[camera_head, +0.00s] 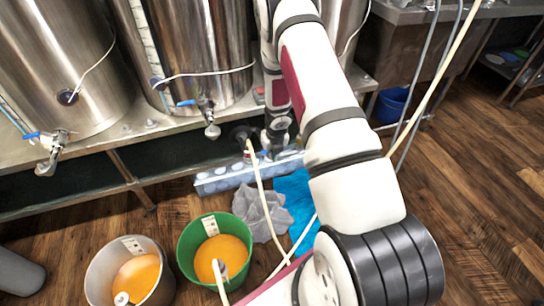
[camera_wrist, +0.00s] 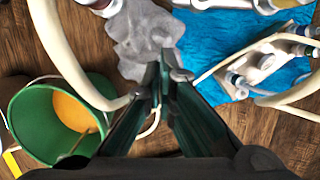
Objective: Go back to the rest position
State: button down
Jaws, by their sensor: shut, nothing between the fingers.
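My gripper (camera_wrist: 166,72) points down in the wrist view, its two dark fingers shut together with nothing between them. The fingertips lie over the edge of a grey cloth (camera_wrist: 145,38) on the floor. In the head view my arm reaches forward and bends down in front of the steel tanks, and the fingertips are hard to make out there. A green bucket (camera_head: 186,250) with orange liquid stands on the floor, left of the fingers in the wrist view.
A grey bucket (camera_head: 98,275) with orange liquid stands left of the green one. A blue cloth (camera_wrist: 215,45) carries hoses and fittings. Steel tanks (camera_head: 200,50) with valves stand on a bench behind. A pale hose (camera_head: 258,185) runs past the grey cloth. Wooden floor is open at right.

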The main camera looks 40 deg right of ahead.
jog(key=shift+p+v, duration=0.7)
jog(key=shift+v, duration=1.05)
